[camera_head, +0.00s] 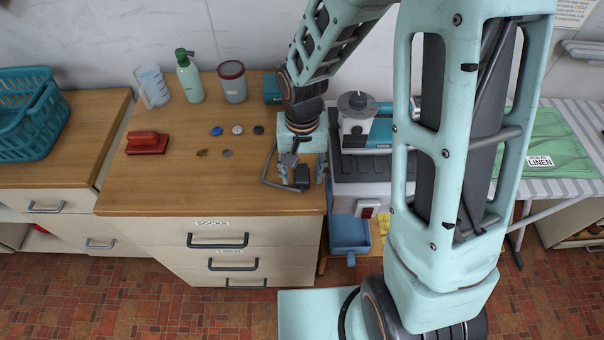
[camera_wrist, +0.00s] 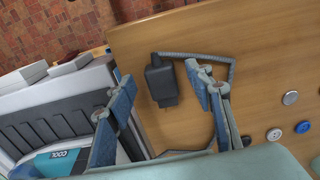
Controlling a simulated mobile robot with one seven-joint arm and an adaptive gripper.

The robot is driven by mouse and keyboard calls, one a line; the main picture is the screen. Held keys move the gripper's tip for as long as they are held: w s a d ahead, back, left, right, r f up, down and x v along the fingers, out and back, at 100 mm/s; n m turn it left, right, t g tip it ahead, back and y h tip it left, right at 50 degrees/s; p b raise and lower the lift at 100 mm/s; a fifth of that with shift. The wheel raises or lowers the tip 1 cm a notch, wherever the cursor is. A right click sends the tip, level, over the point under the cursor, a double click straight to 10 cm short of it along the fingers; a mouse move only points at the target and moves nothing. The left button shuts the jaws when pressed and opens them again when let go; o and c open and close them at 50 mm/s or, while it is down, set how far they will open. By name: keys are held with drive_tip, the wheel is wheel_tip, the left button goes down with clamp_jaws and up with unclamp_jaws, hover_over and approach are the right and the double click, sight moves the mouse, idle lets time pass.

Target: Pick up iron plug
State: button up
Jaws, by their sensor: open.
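The iron plug (camera_head: 303,173) is a dark grey block at the front right of the wooden counter. In the wrist view the plug (camera_wrist: 161,84) lies on the wood between the finger ends, its grey cord (camera_wrist: 205,55) running off one end and around behind a finger. My gripper (camera_head: 301,168) is over the plug with its fingers spread to either side. In the wrist view the gripper (camera_wrist: 158,78) is open and empty, with a gap on both sides of the plug. The height of the fingertips above the counter is hard to tell.
The white and teal iron (camera_head: 365,130) stands on a grey ribbed unit (camera_head: 365,170) just right of the plug. Several buttons (camera_head: 237,130) lie to the left. The counter's front left is clear.

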drive_tip(key=shift+f, duration=1.05)
drive_tip(key=shift+c, duration=0.7)
drive_tip(key=c, duration=1.1)
drive_tip(key=shift+o, duration=0.2)
drive_tip(key=shift+r, duration=0.1)
